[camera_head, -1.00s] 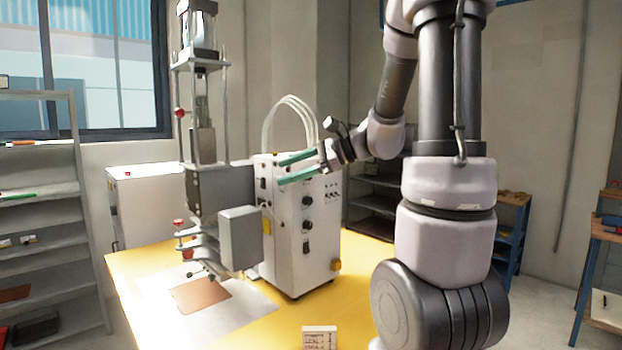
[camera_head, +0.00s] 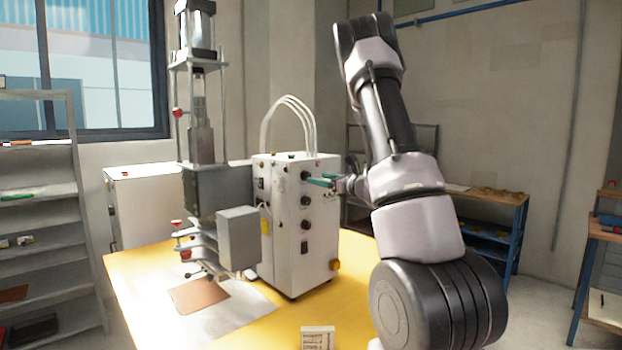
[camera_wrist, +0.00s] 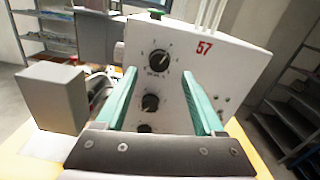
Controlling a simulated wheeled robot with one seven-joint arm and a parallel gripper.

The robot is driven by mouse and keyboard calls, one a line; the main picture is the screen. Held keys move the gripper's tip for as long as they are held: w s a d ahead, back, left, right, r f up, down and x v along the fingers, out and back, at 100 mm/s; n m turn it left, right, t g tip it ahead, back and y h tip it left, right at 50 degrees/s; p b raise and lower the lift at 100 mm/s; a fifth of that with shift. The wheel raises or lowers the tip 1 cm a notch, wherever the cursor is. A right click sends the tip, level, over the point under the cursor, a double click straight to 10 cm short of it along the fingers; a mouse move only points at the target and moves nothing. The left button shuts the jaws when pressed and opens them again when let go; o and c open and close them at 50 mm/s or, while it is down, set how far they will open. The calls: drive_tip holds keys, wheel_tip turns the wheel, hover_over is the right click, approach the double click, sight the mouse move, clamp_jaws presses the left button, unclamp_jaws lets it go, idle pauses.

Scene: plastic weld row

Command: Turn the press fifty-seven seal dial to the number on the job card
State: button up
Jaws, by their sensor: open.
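The white press control box (camera_head: 285,215) stands on the yellow table, with a column of black dials on its front. The wrist view shows the box marked with a red 57 (camera_wrist: 204,47), with an upper dial (camera_wrist: 159,60), a middle dial (camera_wrist: 150,103) and a lower dial (camera_wrist: 144,128) partly hidden by my gripper. Dial labels are too small to read. My gripper (camera_wrist: 158,75) is open and empty, its teal fingers either side of the dial column. In the head view my gripper (camera_head: 321,180) is at the upper dials. The job card (camera_head: 318,338) stands at the table's front; its text is unreadable.
The press (camera_head: 205,150) stands left of the box, with a grey block (camera_head: 239,238) jutting forward. A brown sheet (camera_head: 199,296) lies below it. White hoses (camera_head: 290,115) arch above the box. The yellow table (camera_head: 345,300) is clear right of the card.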

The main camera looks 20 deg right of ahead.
sight(308, 176)
drive_tip(key=shift+x, duration=2.6)
clamp_jaws()
